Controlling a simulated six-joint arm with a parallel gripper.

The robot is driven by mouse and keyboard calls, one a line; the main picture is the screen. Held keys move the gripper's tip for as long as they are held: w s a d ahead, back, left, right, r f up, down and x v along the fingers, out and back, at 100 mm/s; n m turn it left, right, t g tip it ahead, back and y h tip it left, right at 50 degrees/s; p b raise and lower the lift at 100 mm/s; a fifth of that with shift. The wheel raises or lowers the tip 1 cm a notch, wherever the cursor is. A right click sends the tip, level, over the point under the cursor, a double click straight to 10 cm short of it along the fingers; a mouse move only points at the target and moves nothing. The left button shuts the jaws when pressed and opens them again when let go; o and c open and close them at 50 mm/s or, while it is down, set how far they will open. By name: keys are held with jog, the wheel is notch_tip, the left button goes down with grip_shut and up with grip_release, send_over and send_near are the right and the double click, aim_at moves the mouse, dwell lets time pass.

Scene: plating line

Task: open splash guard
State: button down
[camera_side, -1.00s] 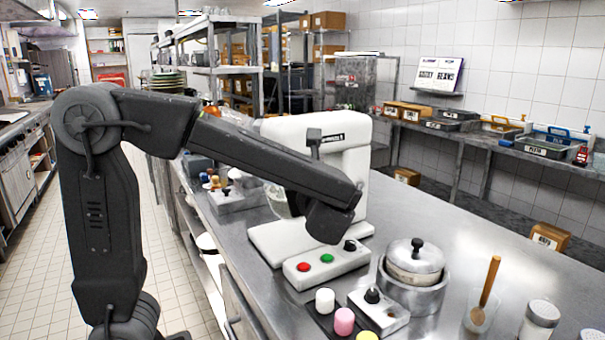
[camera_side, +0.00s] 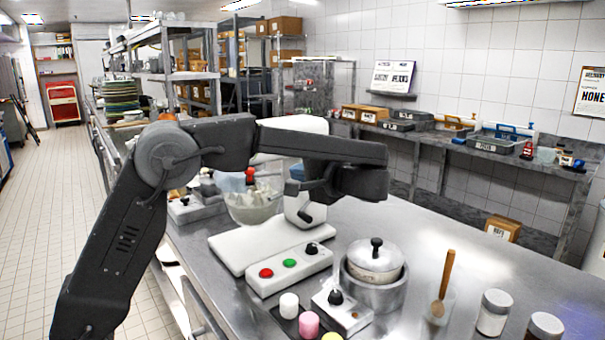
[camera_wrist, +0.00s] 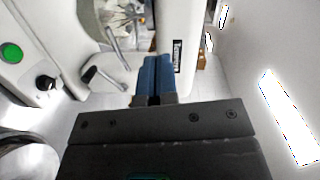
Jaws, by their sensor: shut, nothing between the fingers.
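The white mixer (camera_side: 304,124) stands on the steel counter, its head partly hidden behind my arm. Its bowl (camera_side: 252,207), with pale contents, sits to the left of the column, and its rim shows at the top of the wrist view (camera_wrist: 112,12). I cannot clearly make out the splash guard. A grey looped piece (camera_wrist: 105,68) near the bowl may be part of it or a handle. My gripper (camera_side: 297,172) is shut and empty, beside the mixer. Its blue fingers (camera_wrist: 152,78) lie together next to the white mixer body in the wrist view; contact cannot be told.
A control box (camera_side: 289,268) with red and green buttons and a black knob sits in front of the mixer. A lidded pot (camera_side: 375,265), wooden spoon (camera_side: 443,290) and jars (camera_side: 493,312) stand to the right. The counter right of the mixer is mostly clear.

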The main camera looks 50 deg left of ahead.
jog(key=s+a+f, duration=0.1)
jog(key=s+a, duration=0.3)
jog(key=a, duration=0.4)
jog(key=shift+a+f, duration=0.2)
jog(key=s+a+m+t, duration=0.3)
jog(key=s+t, duration=0.1)
jog(key=s, duration=0.1)
jog(key=shift+s+t, duration=0.2)
jog(key=shift+t, duration=0.1)
